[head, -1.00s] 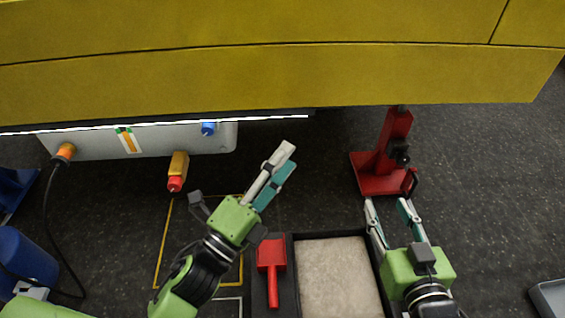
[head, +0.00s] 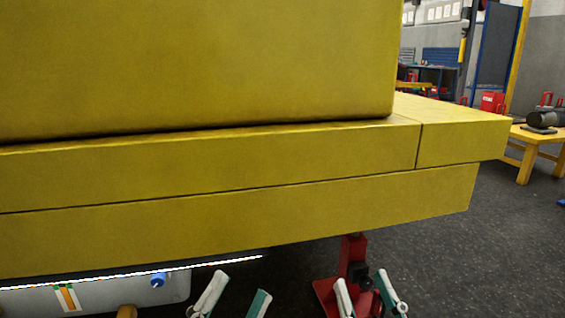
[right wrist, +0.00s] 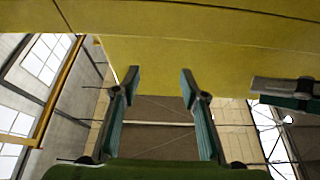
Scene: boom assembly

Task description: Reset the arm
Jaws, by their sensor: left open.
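My left gripper (head: 238,284) is at the bottom edge of the head view, below the yellow boom (head: 250,210). Its fingers are spread with nothing between them. My right gripper (head: 361,280) is to its right, in front of the red stand (head: 353,250). In the right wrist view the right gripper (right wrist: 160,76) is open and empty, with the boom (right wrist: 165,30) above and beyond its fingertips. My left gripper's fingers (right wrist: 285,90) also show there at the right edge. Both arms behind the grippers are out of the head view.
A grey box (head: 110,293) with a blue knob (head: 158,280) is at the lower left under the boom. A yellow-orange piece (head: 127,311) is partly cut off at the bottom edge. A yellow bench (head: 535,140) stands at the far right. Dark floor between is clear.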

